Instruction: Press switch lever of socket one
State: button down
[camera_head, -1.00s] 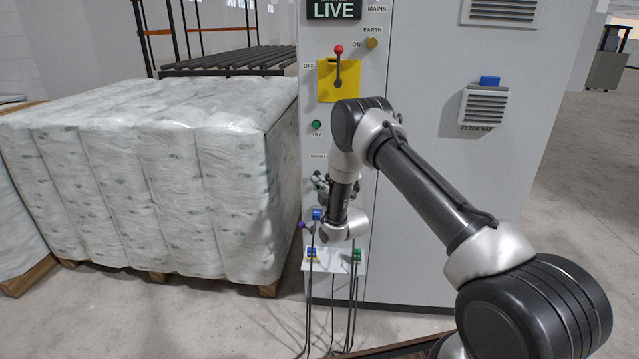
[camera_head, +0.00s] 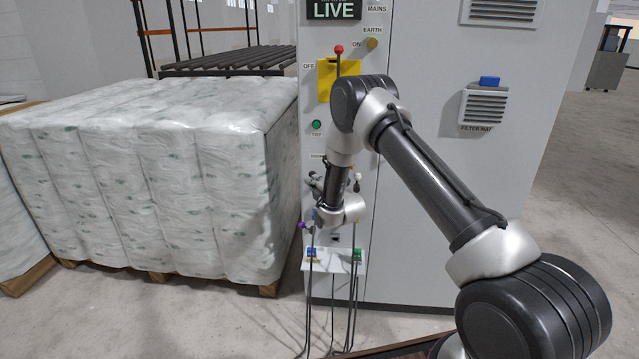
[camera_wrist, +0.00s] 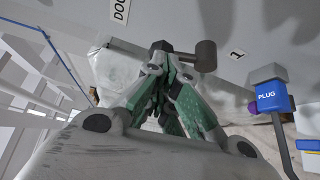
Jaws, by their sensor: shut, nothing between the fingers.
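A grey-brown cylindrical knob on a short dark bar (camera_wrist: 205,57) stands out from the panel beside a label "1" in the wrist view; it looks like the switch lever of socket one. My gripper (camera_wrist: 172,68) is shut and empty, its green-padded fingers right at the bar; I cannot tell whether they touch it. A blue plug marked PLUG (camera_wrist: 270,97) sits below the label. In the head view my gripper (camera_head: 316,184) is at the cabinet's left column, and my wrist hides much of the socket area.
The grey cabinet (camera_head: 430,180) carries a yellow mains switch plate (camera_head: 327,80) and a green button (camera_head: 316,125). Blue and green plugs with hanging cables sit on a low white ledge (camera_head: 334,262). Wrapped bales (camera_head: 150,180) stand close on the left.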

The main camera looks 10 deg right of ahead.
jog(key=n+g, duration=0.1)
jog(key=a+n+g+h, duration=0.1)
jog(key=a+f+n+h, duration=0.1)
jog(key=shift+w+n+g, duration=0.35)
jog(key=shift+n+g, duration=0.05)
jog(key=shift+s+d+f, duration=0.25)
jog(key=shift+d, duration=0.4)
jog(key=shift+s, duration=0.1)
